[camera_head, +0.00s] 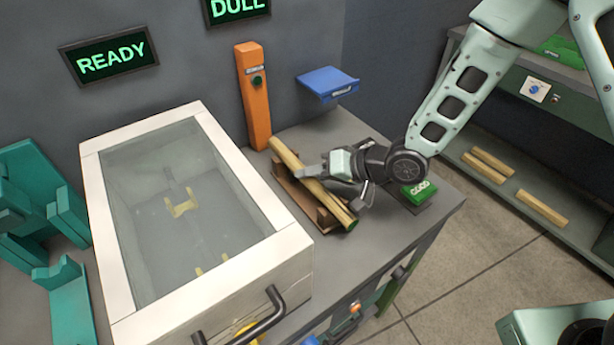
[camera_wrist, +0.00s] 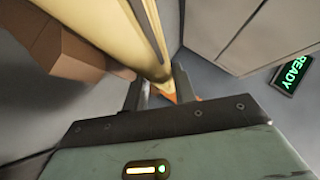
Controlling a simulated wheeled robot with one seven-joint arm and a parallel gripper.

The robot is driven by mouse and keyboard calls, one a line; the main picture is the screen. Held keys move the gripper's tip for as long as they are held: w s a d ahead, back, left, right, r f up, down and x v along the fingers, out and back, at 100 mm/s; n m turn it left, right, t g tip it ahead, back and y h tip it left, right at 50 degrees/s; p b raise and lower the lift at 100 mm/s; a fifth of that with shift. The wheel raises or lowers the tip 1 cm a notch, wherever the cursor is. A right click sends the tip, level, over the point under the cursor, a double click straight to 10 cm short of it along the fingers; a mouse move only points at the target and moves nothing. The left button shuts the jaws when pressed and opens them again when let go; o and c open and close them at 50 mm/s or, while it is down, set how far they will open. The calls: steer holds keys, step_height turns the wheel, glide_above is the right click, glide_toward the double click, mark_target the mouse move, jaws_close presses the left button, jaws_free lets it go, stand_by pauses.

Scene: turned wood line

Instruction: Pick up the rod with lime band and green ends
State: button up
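A long pale wood rod (camera_head: 292,160) lies slanted on a brown wooden cradle (camera_head: 297,193) on the bench. Its near end (camera_head: 352,224) looks green; I cannot make out a lime band, and part of the rod is behind my gripper. My gripper (camera_head: 333,185) is low over the rod's middle, with its fingers spread to either side. In the wrist view the rod (camera_wrist: 120,30) runs down toward the space between the two fingers (camera_wrist: 160,88). The fingers look apart, and I see no clear grip on the rod.
A white glass-topped box (camera_head: 190,215) with a black handle stands left of the cradle. An orange post (camera_head: 252,95) and blue shelf (camera_head: 328,82) are behind. A green counter block (camera_head: 418,189) sits right. Several wood pieces (camera_head: 490,165) lie on the right-hand shelf.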

steer(key=shift+r, duration=0.1)
step_height(320, 180, up, 10)
steer(key=shift+d+f, duration=0.1)
stand_by(0.5)
